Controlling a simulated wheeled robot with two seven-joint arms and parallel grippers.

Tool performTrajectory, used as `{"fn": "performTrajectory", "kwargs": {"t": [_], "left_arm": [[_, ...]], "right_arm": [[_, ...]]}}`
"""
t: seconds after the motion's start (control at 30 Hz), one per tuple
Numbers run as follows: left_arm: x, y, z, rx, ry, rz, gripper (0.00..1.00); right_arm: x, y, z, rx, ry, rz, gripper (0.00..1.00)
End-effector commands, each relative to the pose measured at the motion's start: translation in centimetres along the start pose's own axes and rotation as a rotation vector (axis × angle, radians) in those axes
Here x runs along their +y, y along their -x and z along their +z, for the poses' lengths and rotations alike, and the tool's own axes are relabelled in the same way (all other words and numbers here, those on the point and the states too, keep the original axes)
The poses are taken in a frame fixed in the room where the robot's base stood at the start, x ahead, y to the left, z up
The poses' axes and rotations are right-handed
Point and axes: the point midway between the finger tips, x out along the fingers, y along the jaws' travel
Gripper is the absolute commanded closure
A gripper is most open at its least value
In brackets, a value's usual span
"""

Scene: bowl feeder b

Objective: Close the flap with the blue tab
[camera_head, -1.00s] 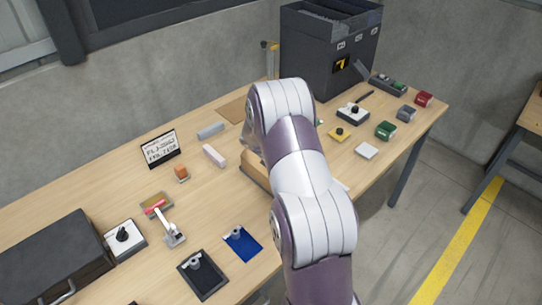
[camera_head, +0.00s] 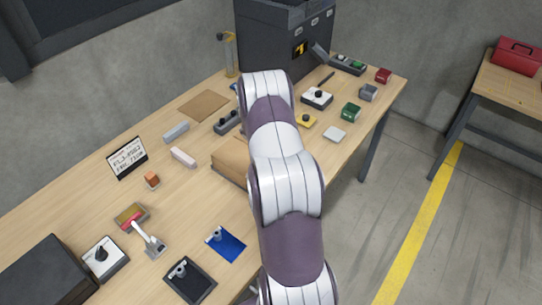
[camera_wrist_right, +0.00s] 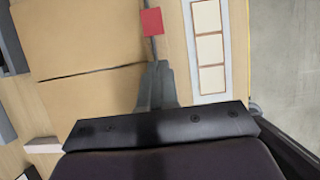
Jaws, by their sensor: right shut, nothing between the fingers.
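A tan cardboard box (camera_head: 232,158) stands on the table in the head view, mostly hidden behind my right arm. In the right wrist view, cardboard panels (camera_wrist_right: 85,35) with a dark seam between them fill much of the picture. A red tab (camera_wrist_right: 152,21) sits at the panel's top edge of view, just beyond the fingers. No tab that is clearly blue shows on the cardboard. My right gripper (camera_wrist_right: 157,84) is shut and empty, over or against the cardboard; contact cannot be told. My left gripper is not in view.
A white strip with several framed squares (camera_wrist_right: 210,45) lies right of the red tab. A dark bin unit (camera_head: 270,45) stands behind.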

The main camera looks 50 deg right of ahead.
Motion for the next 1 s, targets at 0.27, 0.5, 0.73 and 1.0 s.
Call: {"fn": "performTrajectory", "kwargs": {"t": [0.27,0.5,0.73,1.0], "left_arm": [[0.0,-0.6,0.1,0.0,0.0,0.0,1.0],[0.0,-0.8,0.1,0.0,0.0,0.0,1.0],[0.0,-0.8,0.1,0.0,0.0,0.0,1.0],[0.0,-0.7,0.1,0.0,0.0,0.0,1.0]], "right_arm": [[0.0,-1.5,0.0,0.0,0.0,-0.001,1.0],[0.0,-1.9,-0.1,0.0,0.0,-0.001,1.0],[0.0,-2.0,-0.1,0.0,0.0,-0.001,1.0],[0.0,-1.9,-0.1,0.0,0.0,-0.001,1.0]]}}
